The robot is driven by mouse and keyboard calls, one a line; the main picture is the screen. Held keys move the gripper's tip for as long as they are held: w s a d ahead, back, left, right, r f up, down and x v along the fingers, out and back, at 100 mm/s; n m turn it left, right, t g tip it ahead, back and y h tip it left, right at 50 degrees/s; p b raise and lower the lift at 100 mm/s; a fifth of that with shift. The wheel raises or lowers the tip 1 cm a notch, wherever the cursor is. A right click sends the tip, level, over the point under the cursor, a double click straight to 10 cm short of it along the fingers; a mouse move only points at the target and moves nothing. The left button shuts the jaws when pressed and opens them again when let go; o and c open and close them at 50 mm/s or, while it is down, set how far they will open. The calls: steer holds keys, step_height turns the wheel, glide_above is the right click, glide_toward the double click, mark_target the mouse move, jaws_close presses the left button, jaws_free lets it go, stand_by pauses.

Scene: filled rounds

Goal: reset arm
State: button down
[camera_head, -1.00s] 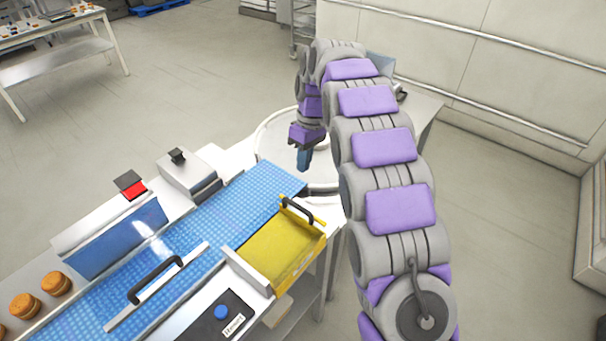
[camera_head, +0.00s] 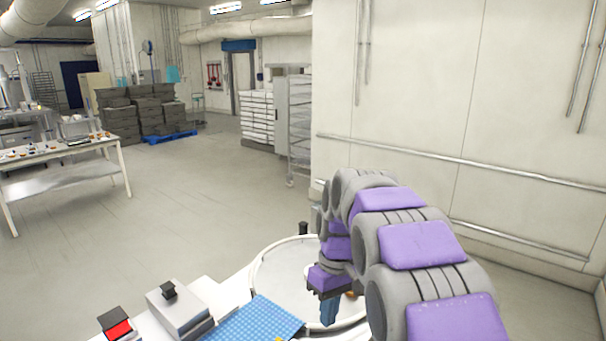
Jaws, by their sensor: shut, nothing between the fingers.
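My gripper (camera_head: 329,312) points down at the lower middle of the view, with its blue fingers together and nothing between them. It hangs over or just in front of the near part of a round white table with a raised rim (camera_head: 262,262). My purple and grey arm arches in from the lower right and hides the right side of that table. A small orange-brown thing shows partly behind the gripper; I cannot tell what it is.
A blue belt (camera_head: 255,322) ends left of my gripper. A grey box with a black knob (camera_head: 178,308) and a red switch (camera_head: 119,328) stand beside it. A white wall with rails (camera_head: 420,155) is on the right. A table (camera_head: 65,155) stands far left; open floor lies between.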

steer(key=s+d+f+m, duration=0.1)
steer(key=s+d+m, duration=0.1)
steer(key=s, duration=0.9)
steer(key=s+d+f+m, duration=0.2)
steer(key=s+d, duration=0.2)
steer(key=s, duration=0.7)
steer(key=s+d+f+m+h, duration=0.1)
steer(key=s+d+f+m, duration=0.1)
steer(key=s, duration=0.9)
steer(key=shift+s+d+m, duration=0.2)
steer(key=shift+d+m, duration=0.3)
